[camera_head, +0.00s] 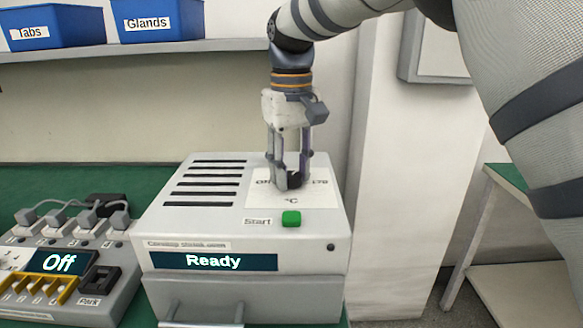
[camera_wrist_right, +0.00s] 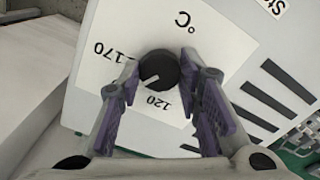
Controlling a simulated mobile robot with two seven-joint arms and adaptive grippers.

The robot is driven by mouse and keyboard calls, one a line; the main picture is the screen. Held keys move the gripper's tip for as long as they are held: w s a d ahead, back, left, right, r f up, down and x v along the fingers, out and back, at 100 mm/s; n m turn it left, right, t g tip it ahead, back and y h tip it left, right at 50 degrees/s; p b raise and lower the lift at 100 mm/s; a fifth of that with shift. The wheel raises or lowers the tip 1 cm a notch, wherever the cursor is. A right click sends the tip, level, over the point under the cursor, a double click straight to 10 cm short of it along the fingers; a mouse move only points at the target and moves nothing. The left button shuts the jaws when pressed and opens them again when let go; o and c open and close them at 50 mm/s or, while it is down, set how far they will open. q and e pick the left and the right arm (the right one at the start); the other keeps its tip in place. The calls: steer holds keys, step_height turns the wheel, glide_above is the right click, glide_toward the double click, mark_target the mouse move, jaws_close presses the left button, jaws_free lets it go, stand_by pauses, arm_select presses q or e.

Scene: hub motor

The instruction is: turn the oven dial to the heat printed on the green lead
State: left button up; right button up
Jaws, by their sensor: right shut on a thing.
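The oven (camera_head: 215,232) is a pale grey box whose front display reads "Ready". Its black dial (camera_head: 294,180) sits on a white label on top, marked °C. My right gripper (camera_head: 289,172) comes down from above with its fingers on either side of the dial, shut on it. In the right wrist view the dial (camera_wrist_right: 159,69) is between the purple-padded fingers (camera_wrist_right: 160,66). Its white pointer line lies towards the side between the printed 170 and 120. No green lead shows in either view, and my left gripper is out of view.
A green Start button (camera_head: 291,218) is just in front of the dial. Left of the oven stands a grey tester (camera_head: 70,300) reading "Off", with several grey plugs and a yellow slotted part. Blue bins "Tabs" (camera_head: 52,27) and "Glands" (camera_head: 158,20) stand on the shelf.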

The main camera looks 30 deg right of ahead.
mark_target(292, 175)
steer(key=m, duration=0.4)
steer(key=shift+m, duration=2.5)
steer(key=o, duration=1.2)
step_height(292, 175, up, 12)
